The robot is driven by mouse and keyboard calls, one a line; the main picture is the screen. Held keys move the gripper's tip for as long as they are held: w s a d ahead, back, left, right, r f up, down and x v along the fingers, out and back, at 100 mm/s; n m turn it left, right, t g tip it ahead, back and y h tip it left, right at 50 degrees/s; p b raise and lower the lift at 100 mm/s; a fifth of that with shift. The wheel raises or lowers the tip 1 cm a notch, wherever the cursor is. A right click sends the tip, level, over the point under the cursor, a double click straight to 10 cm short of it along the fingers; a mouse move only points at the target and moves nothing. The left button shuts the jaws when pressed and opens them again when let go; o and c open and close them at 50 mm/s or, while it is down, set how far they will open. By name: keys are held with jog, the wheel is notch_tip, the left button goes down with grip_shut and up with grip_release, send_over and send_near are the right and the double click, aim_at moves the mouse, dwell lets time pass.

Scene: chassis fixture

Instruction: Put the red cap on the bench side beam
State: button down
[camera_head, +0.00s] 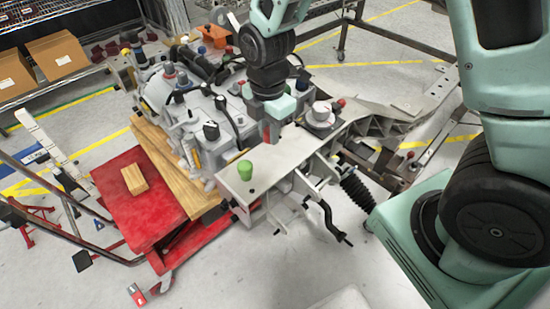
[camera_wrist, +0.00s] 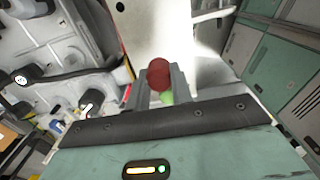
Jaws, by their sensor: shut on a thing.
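The red cap (camera_wrist: 158,73) is between the two fingers of my gripper (camera_wrist: 158,88) in the wrist view, and the gripper is shut on it. In the head view my gripper (camera_head: 268,132) points down just over the light grey side beam (camera_head: 285,158), and a sliver of red shows between its fingers. I cannot tell whether the cap touches the beam. The beam also shows as a pale surface in the wrist view (camera_wrist: 165,32). A green cap (camera_head: 245,170) stands on the beam, left of my gripper. It shows partly behind the fingers in the wrist view (camera_wrist: 167,98).
A grey engine block (camera_head: 190,105) with several dark caps and hoses lies left of my gripper. A round silver part (camera_head: 321,114) and another red piece (camera_head: 341,102) sit to the right. A red lift table (camera_head: 130,205) with a wooden block (camera_head: 134,179) stands at left.

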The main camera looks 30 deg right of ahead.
aim_at(269, 160)
jog(key=shift+f+p, duration=0.45)
jog(key=shift+f, duration=3.15)
jog(key=shift+f, duration=0.2)
jog(key=c, duration=1.2)
grip_release()
jog(key=shift+c, duration=0.2)
jog(key=shift+r, duration=0.1)
